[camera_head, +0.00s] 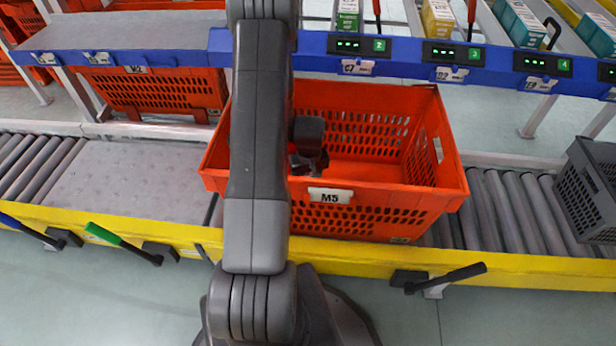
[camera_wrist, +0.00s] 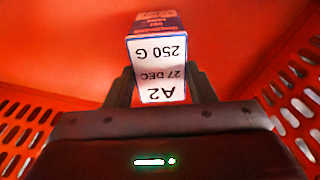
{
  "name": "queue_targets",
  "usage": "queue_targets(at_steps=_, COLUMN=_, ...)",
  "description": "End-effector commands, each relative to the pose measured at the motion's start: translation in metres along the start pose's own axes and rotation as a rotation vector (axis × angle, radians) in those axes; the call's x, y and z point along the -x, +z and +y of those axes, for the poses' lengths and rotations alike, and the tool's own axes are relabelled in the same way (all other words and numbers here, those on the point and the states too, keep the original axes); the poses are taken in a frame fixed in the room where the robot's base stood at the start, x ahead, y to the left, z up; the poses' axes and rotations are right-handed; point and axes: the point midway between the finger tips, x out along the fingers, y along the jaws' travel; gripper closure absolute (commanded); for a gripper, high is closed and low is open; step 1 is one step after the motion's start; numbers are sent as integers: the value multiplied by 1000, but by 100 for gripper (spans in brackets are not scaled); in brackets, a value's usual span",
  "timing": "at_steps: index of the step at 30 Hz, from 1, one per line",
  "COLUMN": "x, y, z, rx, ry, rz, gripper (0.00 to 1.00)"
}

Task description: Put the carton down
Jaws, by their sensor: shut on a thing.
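In the wrist view, the carton (camera_wrist: 158,62) is a small box with a white label reading "A2", "27 DEC" and "250 G", and a blue and red printed end. My gripper (camera_wrist: 160,88) is shut on the carton, one finger on each side. Orange tote walls surround it in the wrist view. In the head view, my gripper (camera_head: 308,163) is inside the orange tote M5 (camera_head: 400,205), toward its left side. The carton is hidden there behind my arm and gripper. I cannot tell whether the carton touches the tote floor.
The tote stands on a roller conveyor (camera_head: 510,212) with a yellow front rail (camera_head: 530,270). A grey crate (camera_head: 590,190) stands at the right. A blue shelf rail (camera_head: 400,50) with lit displays runs behind the tote. Another orange tote (camera_head: 150,92) is at the back left.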

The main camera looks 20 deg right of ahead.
Motion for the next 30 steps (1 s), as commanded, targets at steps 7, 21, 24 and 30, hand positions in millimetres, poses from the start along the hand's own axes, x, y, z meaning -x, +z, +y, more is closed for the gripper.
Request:
queue_targets(at_steps=7, x=-5, y=1, z=0, rx=0, ry=0, rz=0, gripper=37)
queue_targets(at_steps=21, x=3, y=0, z=0, rx=0, ry=0, rz=0, gripper=29)
queue_targets(at_steps=24, x=21, y=-2, z=0, rx=-1, ry=1, rz=4, gripper=29)
queue_targets(at_steps=30, x=67, y=-2, z=0, rx=-1, ry=1, rz=4, gripper=29)
